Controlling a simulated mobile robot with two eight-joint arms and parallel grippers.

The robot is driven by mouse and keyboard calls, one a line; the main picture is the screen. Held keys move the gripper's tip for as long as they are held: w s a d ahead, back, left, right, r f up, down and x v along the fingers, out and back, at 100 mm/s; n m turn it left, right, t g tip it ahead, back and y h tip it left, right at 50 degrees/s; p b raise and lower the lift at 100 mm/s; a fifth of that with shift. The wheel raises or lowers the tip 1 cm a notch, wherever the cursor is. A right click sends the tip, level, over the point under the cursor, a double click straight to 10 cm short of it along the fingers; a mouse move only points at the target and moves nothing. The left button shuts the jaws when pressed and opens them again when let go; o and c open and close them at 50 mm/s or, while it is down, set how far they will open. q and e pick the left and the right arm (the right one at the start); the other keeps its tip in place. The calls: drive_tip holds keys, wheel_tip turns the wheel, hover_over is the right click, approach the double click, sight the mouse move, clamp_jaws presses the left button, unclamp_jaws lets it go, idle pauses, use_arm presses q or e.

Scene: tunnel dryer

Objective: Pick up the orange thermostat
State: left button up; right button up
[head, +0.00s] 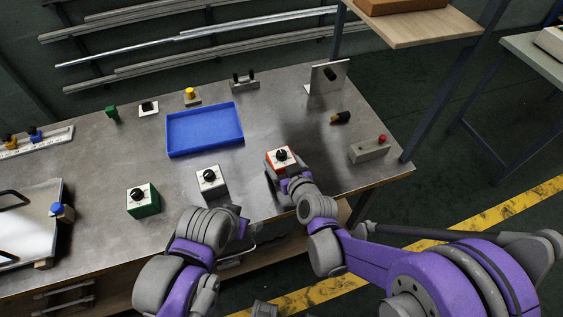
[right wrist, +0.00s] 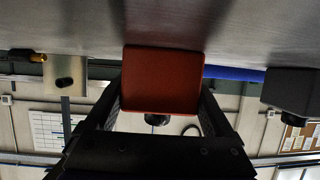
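The orange thermostat (head: 281,159) has a white face with a black knob and is near the front right of the metal workbench. My right gripper (head: 279,170) is at it from the front. In the right wrist view the plain orange side of the thermostat (right wrist: 162,78) fills the gap between the two dark fingers, which press against its left and right sides. Its knob points down in that inverted picture. I cannot tell if it is clear of the bench. My left gripper (head: 241,228) is low at the bench's front edge, mostly hidden by its arm.
A grey thermostat (head: 210,181) and a green one (head: 143,201) stand to the left. A blue tray (head: 205,152) lies behind. A grey box with a red button (head: 369,149), a dark cylinder (head: 341,118) and a metal bracket (head: 327,77) are at the right.

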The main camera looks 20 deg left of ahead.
drive_tip(key=c, duration=0.9)
drive_tip(key=shift+r, duration=0.1)
